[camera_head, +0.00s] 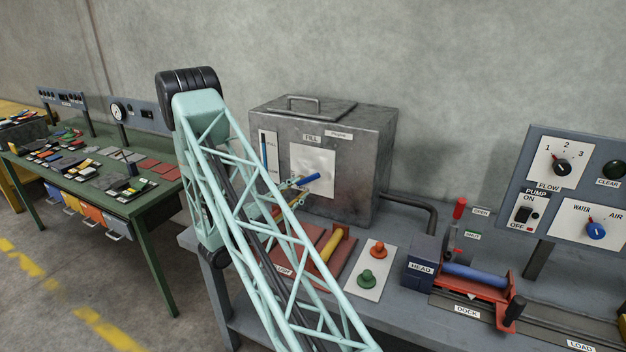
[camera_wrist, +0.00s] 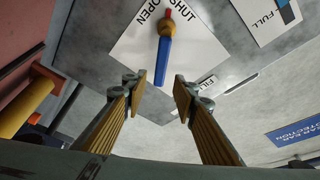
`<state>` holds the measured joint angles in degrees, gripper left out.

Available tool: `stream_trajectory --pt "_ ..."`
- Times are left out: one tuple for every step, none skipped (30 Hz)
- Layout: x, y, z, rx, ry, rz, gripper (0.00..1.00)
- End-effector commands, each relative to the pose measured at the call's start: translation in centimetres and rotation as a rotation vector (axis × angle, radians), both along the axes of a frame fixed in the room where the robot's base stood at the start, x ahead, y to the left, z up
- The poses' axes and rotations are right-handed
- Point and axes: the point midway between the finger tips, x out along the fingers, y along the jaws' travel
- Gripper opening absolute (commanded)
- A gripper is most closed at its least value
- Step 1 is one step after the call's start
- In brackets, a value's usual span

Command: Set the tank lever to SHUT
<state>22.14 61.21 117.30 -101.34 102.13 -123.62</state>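The grey metal tank (camera_head: 355,150) stands on the bench, with a white plate (camera_head: 318,160) on its front. The tank lever (camera_head: 306,180) is a blue handle on this plate. In the wrist view the lever (camera_wrist: 164,62) has a brass hub and a red tip. The tip lies between the printed words OPEN and SHUT. My gripper (camera_wrist: 160,98) is open and empty in front of the plate. The blue handle's free end lies just beyond the gap between the fingertips, and I see no contact. In the head view my arm hides most of the gripper.
A red cradle with a yellow roller (camera_head: 332,245) and a panel with green and orange knobs (camera_head: 370,268) sit in front of the tank. A pipe (camera_head: 415,205) leaves the tank's right side. The spool dock (camera_head: 470,290) and control panel (camera_head: 570,190) stand farther right.

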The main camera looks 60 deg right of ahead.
Motion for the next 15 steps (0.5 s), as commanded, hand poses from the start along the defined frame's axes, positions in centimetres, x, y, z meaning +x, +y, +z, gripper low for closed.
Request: stream_trajectory --pt "-0.2 -0.6 0.1 0.0 -0.001 -0.002 0.26" --pt "-0.2 -0.9 0.2 0.0 -0.001 -0.002 0.26" --pt "-0.3 -1.3 0.2 0.0 -0.001 -0.001 0.26" --pt "-0.3 -1.6 0.3 0.0 -0.001 -0.001 0.26" --pt "-0.4 -1.9 0.4 0.0 -0.001 -0.002 0.26" --pt "-0.5 -2.3 0.5 0.0 0.0 -0.002 0.26" --pt "-0.6 -2.6 0.6 0.0 0.0 -0.002 0.26" --pt "-0.6 -2.9 0.7 -0.001 0.0 -0.002 0.26" --pt "-0.7 -3.3 0.7 -0.001 -0.001 -0.001 0.26" --pt "-0.8 -3.7 0.8 -0.001 -0.001 -0.001 0.26" --pt "-0.9 -4.0 0.9 0.0 -0.001 -0.002 0.26" --pt "-1.0 -4.4 1.0 0.0 -0.001 -0.002 0.26" --pt "-1.0 -4.7 1.0 0.0 -0.001 -0.002 0.26" --pt "-1.0 -5.0 1.1 -0.001 -0.001 -0.001 0.26" --pt "-1.1 -5.4 1.2 -0.001 0.0 -0.001 0.26"
